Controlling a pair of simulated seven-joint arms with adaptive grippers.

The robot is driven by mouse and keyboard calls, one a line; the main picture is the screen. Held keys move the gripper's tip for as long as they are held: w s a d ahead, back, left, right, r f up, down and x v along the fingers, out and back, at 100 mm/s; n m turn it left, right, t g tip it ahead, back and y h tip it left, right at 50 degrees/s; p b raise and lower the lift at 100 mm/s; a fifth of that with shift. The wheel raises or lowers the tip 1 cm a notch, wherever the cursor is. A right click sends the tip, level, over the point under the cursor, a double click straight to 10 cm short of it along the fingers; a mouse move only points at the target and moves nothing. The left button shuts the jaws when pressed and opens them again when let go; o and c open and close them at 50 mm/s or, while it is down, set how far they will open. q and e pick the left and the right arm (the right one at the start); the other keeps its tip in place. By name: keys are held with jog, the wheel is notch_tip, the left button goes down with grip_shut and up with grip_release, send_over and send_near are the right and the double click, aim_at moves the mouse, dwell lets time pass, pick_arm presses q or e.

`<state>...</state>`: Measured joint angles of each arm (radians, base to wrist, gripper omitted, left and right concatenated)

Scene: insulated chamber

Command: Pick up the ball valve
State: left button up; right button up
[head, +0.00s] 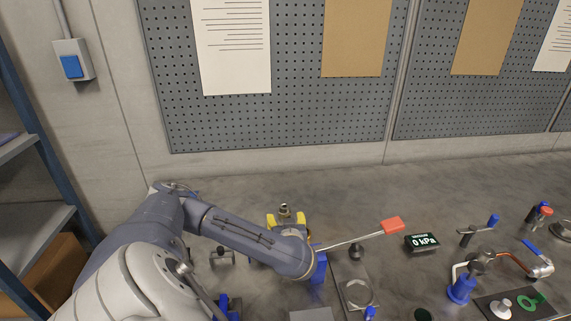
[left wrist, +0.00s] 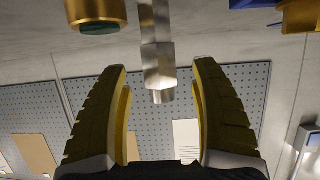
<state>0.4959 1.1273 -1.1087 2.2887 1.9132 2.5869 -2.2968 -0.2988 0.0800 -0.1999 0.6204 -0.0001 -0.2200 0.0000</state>
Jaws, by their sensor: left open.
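My left gripper (head: 286,221) reaches over the bench in the head view, mostly hidden behind my arm; its yellow fingers show beyond the arm. In the left wrist view the fingers are spread wide apart. A silver metal fitting (left wrist: 156,60) lies in line with the gap between them, with clear space on both sides. A small metal top (head: 284,209) shows at the yellow fingers in the head view. I cannot tell for sure whether this fitting is the ball valve. A silver fitting with a blue lever (head: 541,263) lies at the far right. My right gripper is not in view.
A long lever with a red handle (head: 392,225) sticks out right of my arm. A brass cylinder (left wrist: 97,14) is near the left finger. The back of the bench is clear.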

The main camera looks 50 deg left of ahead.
pick_arm(q)
jog(key=shift+x, duration=2.2)
grip_shut()
